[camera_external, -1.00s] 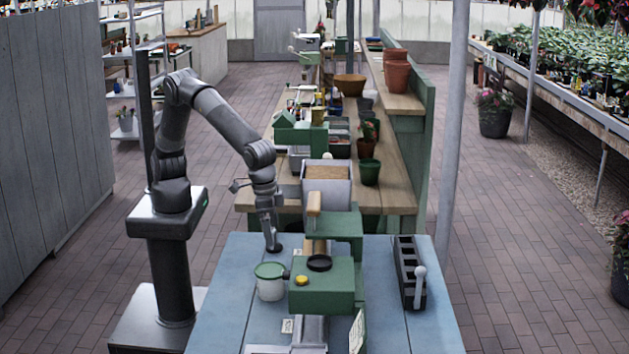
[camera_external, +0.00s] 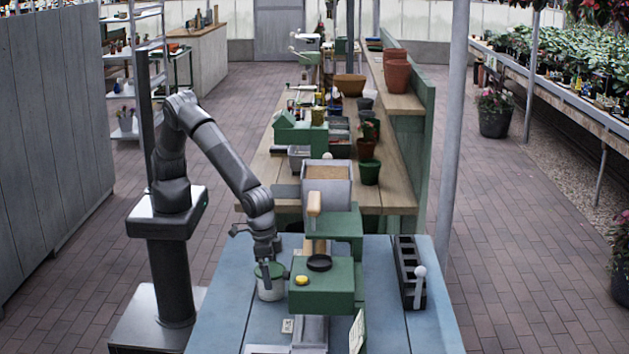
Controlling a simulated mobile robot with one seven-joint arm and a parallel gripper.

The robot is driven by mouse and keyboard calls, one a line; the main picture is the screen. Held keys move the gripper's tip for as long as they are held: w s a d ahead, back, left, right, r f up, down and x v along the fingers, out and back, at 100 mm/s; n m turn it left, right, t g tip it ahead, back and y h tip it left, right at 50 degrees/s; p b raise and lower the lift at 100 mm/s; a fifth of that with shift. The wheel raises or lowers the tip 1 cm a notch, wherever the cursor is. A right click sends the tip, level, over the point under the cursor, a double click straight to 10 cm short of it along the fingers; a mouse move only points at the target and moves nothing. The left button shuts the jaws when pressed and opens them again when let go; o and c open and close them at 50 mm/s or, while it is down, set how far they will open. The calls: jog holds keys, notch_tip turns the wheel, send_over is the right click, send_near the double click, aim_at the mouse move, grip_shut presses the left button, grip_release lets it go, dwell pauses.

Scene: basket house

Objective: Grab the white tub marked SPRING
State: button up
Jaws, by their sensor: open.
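I cannot tell from this view whether the fingers touch the tub.
The green machine (camera_external: 322,287) with a yellow button stands close on the tub's right. A black tray (camera_external: 407,262) lies further right. A wooden bench (camera_external: 399,200) with pots and a soil bin (camera_external: 327,185) is behind. The table's left part is clear.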

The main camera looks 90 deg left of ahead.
notch_tip(320, 180, down, 2)
jog(key=shift+w+f, duration=0.15)
jog(key=shift+c, duration=0.4)
jog(key=c, duration=1.1)
